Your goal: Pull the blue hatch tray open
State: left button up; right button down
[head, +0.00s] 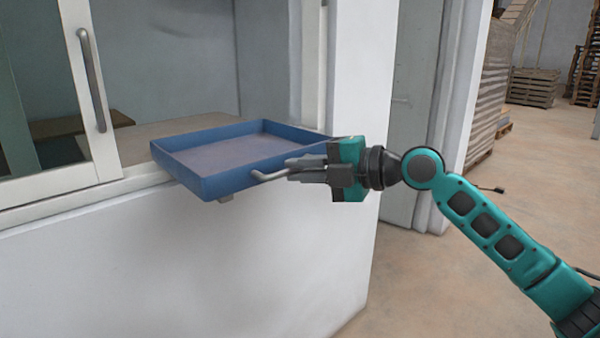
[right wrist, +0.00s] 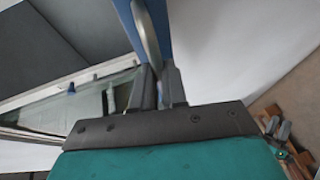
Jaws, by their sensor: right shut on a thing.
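The blue hatch tray (head: 215,183) sticks out of the hatch opening over the white wall, in the middle of the head view. It is shallow and looks empty. Its grey bar handle (head: 266,176) is on the near front side. My right gripper (head: 296,170) is shut on the handle from the right. In the right wrist view the fingers (right wrist: 160,88) close around the curved grey handle (right wrist: 147,38), with the blue tray front (right wrist: 125,14) beside it. My left gripper is in neither view.
A white-framed sliding window with a grey handle (head: 92,80) stands left of the tray. The white wall (head: 200,270) drops below the hatch. Open floor (head: 430,290) lies to the right, with stacked pallets (head: 533,87) far back.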

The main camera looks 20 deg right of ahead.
jog(key=shift+s, duration=0.2)
jog(key=c, duration=1.2)
grip_release()
jog(key=shift+d, duration=0.1)
jog(key=shift+s+d, duration=0.2)
jog(key=shift+b+v, duration=1.45)
jog(key=shift+v, duration=4.65)
jog(key=shift+r, duration=0.15)
